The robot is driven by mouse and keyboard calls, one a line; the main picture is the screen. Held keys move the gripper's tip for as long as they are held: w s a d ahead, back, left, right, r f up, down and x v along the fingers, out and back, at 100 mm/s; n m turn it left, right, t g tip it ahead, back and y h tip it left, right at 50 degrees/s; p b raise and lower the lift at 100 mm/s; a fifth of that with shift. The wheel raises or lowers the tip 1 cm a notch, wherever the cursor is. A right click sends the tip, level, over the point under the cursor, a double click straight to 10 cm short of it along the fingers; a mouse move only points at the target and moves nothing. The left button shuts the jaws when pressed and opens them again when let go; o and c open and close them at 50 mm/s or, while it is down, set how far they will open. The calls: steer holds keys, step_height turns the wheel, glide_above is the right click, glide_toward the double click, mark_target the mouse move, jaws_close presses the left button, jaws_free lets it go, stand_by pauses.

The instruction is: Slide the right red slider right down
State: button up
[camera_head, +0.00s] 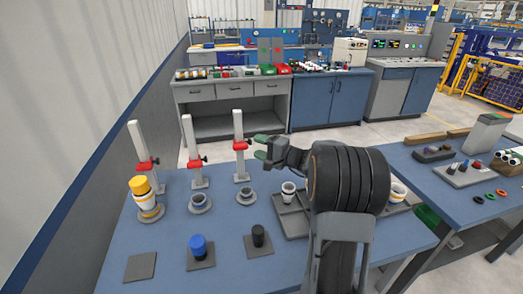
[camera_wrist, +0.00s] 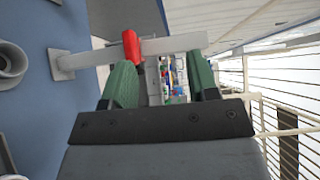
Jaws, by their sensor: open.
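The right red slider (camera_head: 240,145) sits part-way up the right white upright post (camera_head: 238,124), above the post's base. The left red slider (camera_head: 146,166) and the middle red slider (camera_head: 196,163) sit lower on their own posts. My gripper (camera_head: 262,147) has green fingers, spread apart and empty, just right of the right slider. In the wrist view my gripper (camera_wrist: 162,76) is open, and the red slider (camera_wrist: 131,46) shows on the post (camera_wrist: 172,45) ahead of the fingers, nearer the left one. I cannot tell whether they touch.
A blue table (camera_head: 190,270) carries the posts. Yellow and white rings (camera_head: 141,186) are stacked at the left. A blue cylinder (camera_head: 198,247) and a black cylinder (camera_head: 258,236) stand in front. A grey tray (camera_head: 291,222) is below my arm.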

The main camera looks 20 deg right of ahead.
steer(key=shift+s+a+r, duration=0.15)
steer(key=shift+s+r, duration=0.1)
steer(key=shift+s, duration=0.4)
